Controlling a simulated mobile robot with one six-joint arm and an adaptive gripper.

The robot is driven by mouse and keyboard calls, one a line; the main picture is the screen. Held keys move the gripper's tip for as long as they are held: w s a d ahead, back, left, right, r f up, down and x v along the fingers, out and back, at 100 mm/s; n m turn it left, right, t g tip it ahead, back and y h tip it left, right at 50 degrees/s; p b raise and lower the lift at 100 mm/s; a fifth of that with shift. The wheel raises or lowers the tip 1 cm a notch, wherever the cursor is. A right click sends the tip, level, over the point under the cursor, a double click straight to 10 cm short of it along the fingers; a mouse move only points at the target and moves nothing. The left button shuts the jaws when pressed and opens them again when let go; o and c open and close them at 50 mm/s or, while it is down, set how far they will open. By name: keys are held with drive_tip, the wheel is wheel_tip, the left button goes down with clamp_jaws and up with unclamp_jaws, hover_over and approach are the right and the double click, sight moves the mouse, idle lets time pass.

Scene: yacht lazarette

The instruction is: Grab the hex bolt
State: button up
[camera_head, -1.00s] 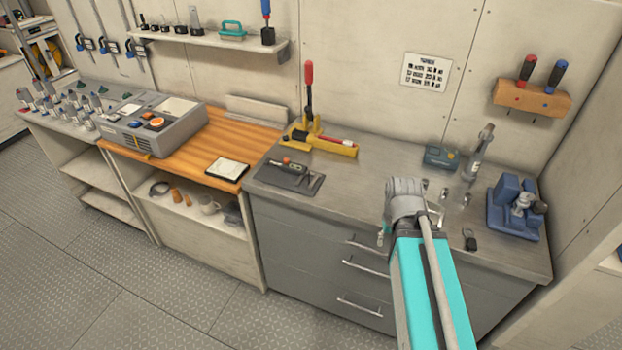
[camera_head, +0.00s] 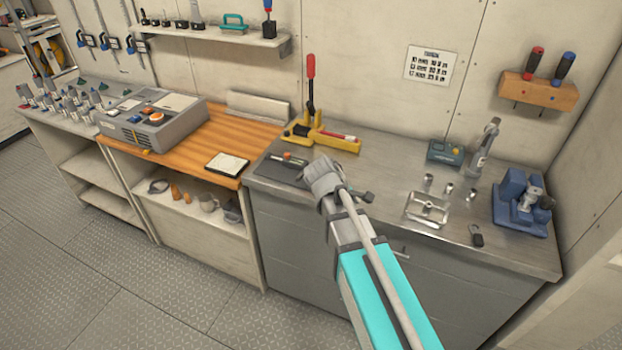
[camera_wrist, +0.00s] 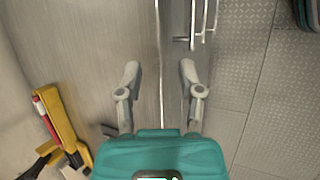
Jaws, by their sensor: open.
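My gripper (camera_wrist: 159,70) is open and empty in the wrist view, its two fingers apart over the counter's front edge. In the head view my wrist hides the fingertips. Three small upright metal pieces stand on the grey counter (camera_head: 390,180) to the right of my gripper: a left one (camera_head: 428,180), a middle one (camera_head: 449,188) and a right one (camera_head: 472,194). They are too small for me to tell whether one is the hex bolt. None of them shows in the wrist view.
A shallow metal tray (camera_head: 412,219) lies before the small pieces. A dark tag-like item (camera_head: 477,236) and a blue vise (camera_head: 512,204) are to its right. A yellow tool with a red handle (camera_head: 311,85) stands behind my arm. A dark mat (camera_head: 268,171) lies left.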

drive_tip(key=w+a+r+n+t+h+b, duration=0.1)
drive_tip(key=w+a+r+n+t, duration=0.1)
drive_tip(key=a+n, duration=0.5)
drive_tip(key=w+a+r+n+t+h+b, duration=0.2)
drive_tip(key=w+a+n+t, duration=0.2)
drive_tip(key=a, duration=1)
drive_tip(key=n+t, duration=0.1)
drive_tip(key=n, duration=0.2)
drive_tip(key=shift+a+r, duration=0.25)
drive_tip(key=shift+a, duration=0.05)
drive_tip(key=shift+b, duration=0.3)
drive_tip(key=b+x, duration=0.2)
drive_tip(key=x, duration=0.5)
drive_tip(key=shift+f+b, duration=0.1)
drive_tip(key=shift+b, duration=0.3)
drive_tip(key=shift+x, duration=0.8)
drive_tip(key=shift+b+x, duration=1.1)
drive_tip(key=shift+x, duration=1.5)
